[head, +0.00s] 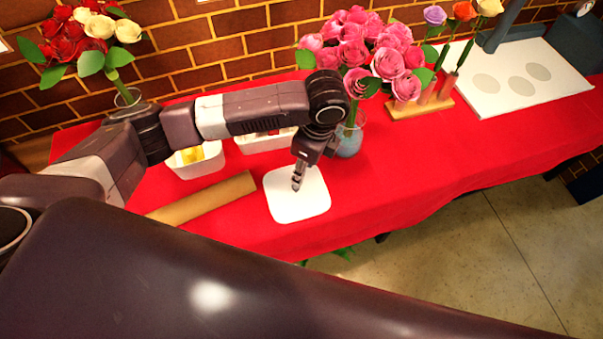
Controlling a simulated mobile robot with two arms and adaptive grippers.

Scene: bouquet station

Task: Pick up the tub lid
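The tub lid, a white rounded square (313,207), lies flat on the red tablecloth near the table's front edge. My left gripper (297,185) reaches in from the left and points down over the upper middle of the lid. Its fingers look close together and hide a small part of the lid. I cannot tell whether they touch the lid or hold any part of it. A white open tub (206,167) with something yellow in it stands to the left, partly behind my arm. My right gripper is not in view.
A brown paper roll (207,197) lies left of the lid. A white box (268,144) stands behind it. Pink roses (352,52) fill a glass vase (349,138) close behind my gripper. A wooden stand (420,108) holds single flowers. Red cloth right of the lid is clear.

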